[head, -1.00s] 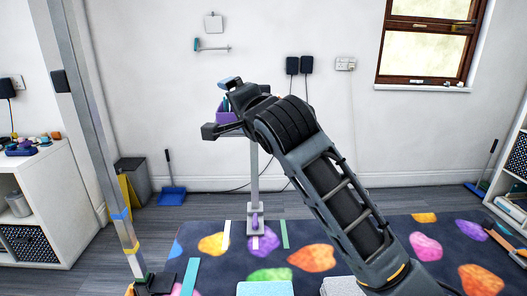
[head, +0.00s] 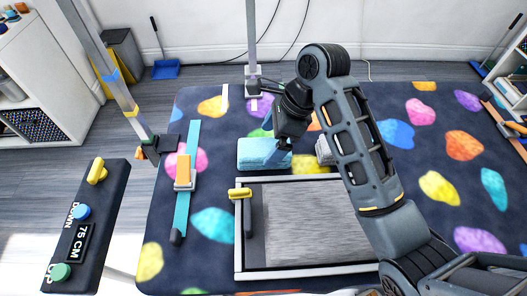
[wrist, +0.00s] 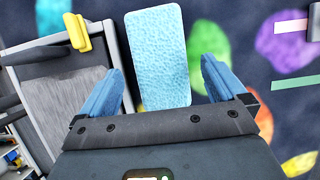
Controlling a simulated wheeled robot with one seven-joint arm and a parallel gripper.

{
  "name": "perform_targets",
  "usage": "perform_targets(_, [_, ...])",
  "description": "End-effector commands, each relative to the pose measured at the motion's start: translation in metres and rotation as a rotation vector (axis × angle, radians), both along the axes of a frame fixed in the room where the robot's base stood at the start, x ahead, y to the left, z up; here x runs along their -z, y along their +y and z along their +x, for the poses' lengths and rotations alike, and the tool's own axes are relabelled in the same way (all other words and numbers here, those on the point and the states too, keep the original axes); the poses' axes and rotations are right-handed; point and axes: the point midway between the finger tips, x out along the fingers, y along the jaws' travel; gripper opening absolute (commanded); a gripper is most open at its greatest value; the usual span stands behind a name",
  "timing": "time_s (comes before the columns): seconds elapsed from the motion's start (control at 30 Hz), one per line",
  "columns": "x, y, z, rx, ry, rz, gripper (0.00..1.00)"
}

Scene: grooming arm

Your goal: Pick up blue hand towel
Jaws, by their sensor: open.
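The blue hand towel (head: 252,151) is a light blue folded rectangle on the dark spotted mat, just beyond the grey framed panel. It also shows in the wrist view (wrist: 160,50), with its near end between the two blue fingers. My gripper (head: 277,152) points down over the towel's right part in the head view and hides some of it. In the wrist view my gripper (wrist: 162,88) is open and empty, with one finger on each side of the towel. I cannot tell how high the fingertips are above it.
The framed panel (head: 238,262) with a yellow handle (head: 240,193) is just in front. A teal strip with a slider (head: 185,170) and a control box (head: 88,225) stand left.

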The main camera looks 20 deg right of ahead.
Motion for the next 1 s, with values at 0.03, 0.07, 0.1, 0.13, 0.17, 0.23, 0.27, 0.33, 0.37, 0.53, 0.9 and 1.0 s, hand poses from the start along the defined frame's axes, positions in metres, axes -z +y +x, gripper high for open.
perform_targets(0.03, [0.006,0.002,0.000,-0.001,0.002,0.000,0.98])
perform_targets(0.07, [0.010,0.003,0.001,0.000,0.002,0.000,0.98])
perform_targets(0.1, [0.016,0.006,0.002,-0.001,0.002,0.000,0.98])
perform_targets(0.13, [0.020,0.008,0.002,-0.001,0.002,-0.001,0.98])
perform_targets(0.17, [0.024,0.009,0.003,0.000,0.001,-0.001,0.98])
perform_targets(0.23, [0.033,0.012,0.005,0.000,0.002,-0.001,0.98])
perform_targets(0.27, [0.036,0.013,0.005,0.000,0.001,-0.002,0.98])
perform_targets(0.33, [0.041,0.016,0.006,0.000,0.001,-0.002,0.98])
perform_targets(0.37, [0.043,0.016,0.006,-0.001,0.000,-0.002,0.98])
perform_targets(0.53, [0.044,0.017,0.007,-0.001,-0.002,-0.003,0.98])
perform_targets(0.9, [0.044,0.017,0.007,-0.001,-0.002,-0.003,0.71])
perform_targets(1.0, [0.044,0.017,0.007,-0.001,-0.002,-0.003,0.61])
